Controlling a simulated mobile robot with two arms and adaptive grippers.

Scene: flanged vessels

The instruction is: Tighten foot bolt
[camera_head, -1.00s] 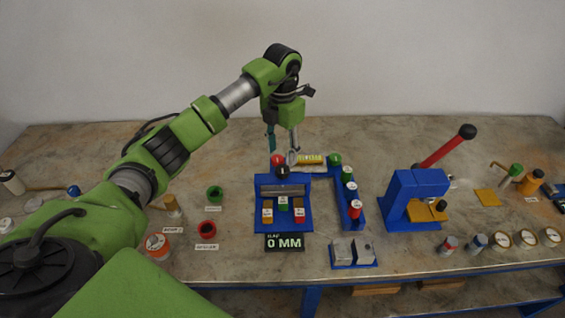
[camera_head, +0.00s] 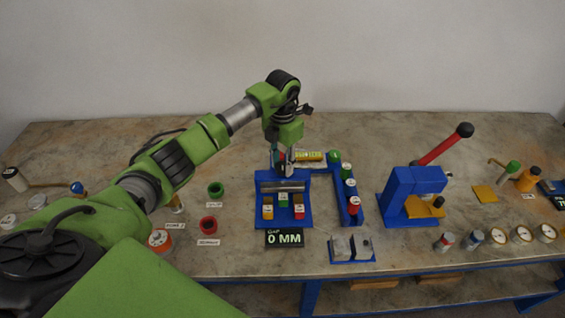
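A blue fixture (camera_head: 262,222) stands on the bench in the middle, with a grey cylinder (camera_head: 283,187) lying across it. Small yellow, green and red capped blocks (camera_head: 283,200) sit in its front part. My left gripper (camera_head: 282,160) points down at the back edge of the fixture, over the spot where a red knob and a dark knob showed. Its fingers and whatever lies between them are too small and overlapped to tell. I cannot make out a foot bolt by name. My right gripper is not in view.
A "0 MM" display (camera_head: 285,238) lies in front of the fixture. A blue rack (camera_head: 357,215) with green, white and red knobs is beside it. A blue press (camera_head: 400,190) with a red lever stands right. Green (camera_head: 216,189) and red (camera_head: 208,225) rings lie left.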

